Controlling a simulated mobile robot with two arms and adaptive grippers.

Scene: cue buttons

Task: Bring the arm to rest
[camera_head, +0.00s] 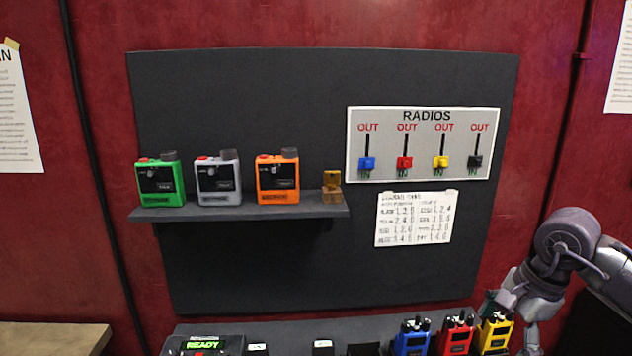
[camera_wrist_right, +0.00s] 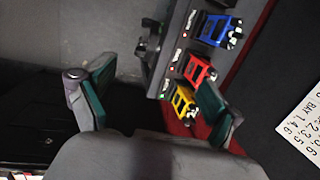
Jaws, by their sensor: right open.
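My right arm comes in from the right in the head view, and its gripper (camera_head: 512,312) is low at the right, by the yellow radio (camera_head: 495,335). In the right wrist view the two green-padded fingers of this gripper (camera_wrist_right: 157,98) are spread apart with nothing between them. The yellow radio also shows there (camera_wrist_right: 182,103), partly behind one finger. I cannot tell whether the finger touches it. My left gripper is not in view.
A blue radio (camera_head: 411,338) and a red radio (camera_head: 456,336) stand beside the yellow one on the lower console (camera_head: 290,332). Green, grey and orange devices (camera_head: 278,180) sit on a wall shelf (camera_head: 240,212). A RADIOS panel (camera_head: 423,116) with several sliders hangs above a note (camera_head: 417,218).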

